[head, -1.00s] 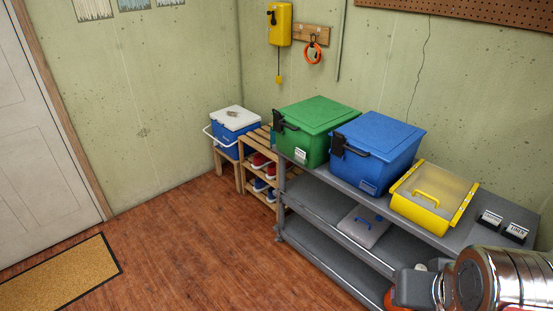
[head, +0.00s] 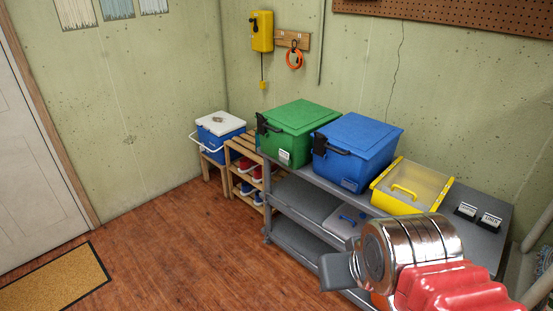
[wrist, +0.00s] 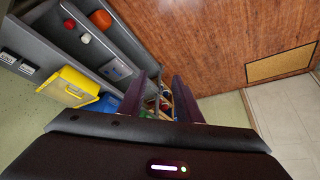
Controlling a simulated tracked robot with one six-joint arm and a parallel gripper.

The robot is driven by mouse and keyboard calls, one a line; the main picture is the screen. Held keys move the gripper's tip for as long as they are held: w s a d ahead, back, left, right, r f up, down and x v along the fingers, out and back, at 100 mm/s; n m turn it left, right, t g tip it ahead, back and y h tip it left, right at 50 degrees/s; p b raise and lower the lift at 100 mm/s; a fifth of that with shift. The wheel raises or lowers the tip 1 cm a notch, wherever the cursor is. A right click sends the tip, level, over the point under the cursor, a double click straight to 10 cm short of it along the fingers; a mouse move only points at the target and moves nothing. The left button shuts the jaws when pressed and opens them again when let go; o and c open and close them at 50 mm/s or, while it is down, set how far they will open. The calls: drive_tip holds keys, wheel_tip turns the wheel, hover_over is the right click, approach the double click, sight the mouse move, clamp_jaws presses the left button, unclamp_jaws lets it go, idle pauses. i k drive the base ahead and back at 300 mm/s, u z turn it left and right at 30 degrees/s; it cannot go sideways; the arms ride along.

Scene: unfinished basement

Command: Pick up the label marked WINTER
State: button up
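Two small black holders with white labels stand side by side on the right end of the grey shelf's top: a left label (head: 466,210) and a right label (head: 489,222). Their print is too small to read surely, so I cannot tell which says WINTER. Both labels also show at the left edge of the wrist view, one (wrist: 8,58) beside the other (wrist: 27,69). My gripper (wrist: 159,88) is open and empty, its two dark fingers apart, well away from the labels. In the head view my arm is in front of the shelf's right part, and the fingers cannot be made out.
The grey shelf (head: 335,196) also bears a green bin (head: 300,120), a blue bin (head: 365,135) and a yellow box (head: 405,190) left of the labels. A grey-lidded box (head: 343,222) lies lower. A cooler (head: 219,123) stands far left. The wooden floor (head: 180,240) is clear.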

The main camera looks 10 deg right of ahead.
sight(285, 154)
drive_tip(key=u, duration=0.15)
drive_tip(key=i, duration=1.05)
drive_tip(key=u, duration=0.5)
drive_tip(key=i, duration=1)
drive_tip(key=u, duration=0.05)
